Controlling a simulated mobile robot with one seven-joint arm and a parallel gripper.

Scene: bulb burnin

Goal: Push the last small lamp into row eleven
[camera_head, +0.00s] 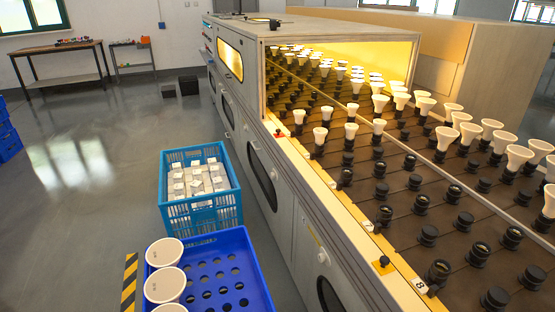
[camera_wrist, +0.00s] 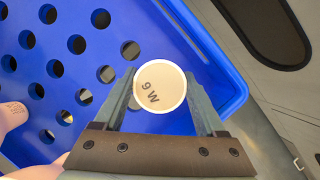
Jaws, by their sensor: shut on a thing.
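In the wrist view my gripper (camera_wrist: 160,104) is shut on a lamp (camera_wrist: 160,85) with a round pale face marked "9 W". The lamp is between the two fingers, over the dark blue crate (camera_wrist: 215,50); its base is hidden. My gripper does not show in the head view. The rack of sockets (camera_head: 400,190) runs along the right there. White lamps stand in many far and right-hand sockets; many near black sockets (camera_head: 438,270) are empty. A label on the near edge reads "8" (camera_head: 421,285). I cannot make out which row is eleven.
The dark blue crate (camera_head: 258,268) holds several large white lamps (camera_head: 165,284) along its left side. A light blue crate (camera_head: 201,215) behind it holds small pale items. The grey cabinet side (camera_head: 285,205) borders both crates. Open floor (camera_head: 90,220) lies left.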

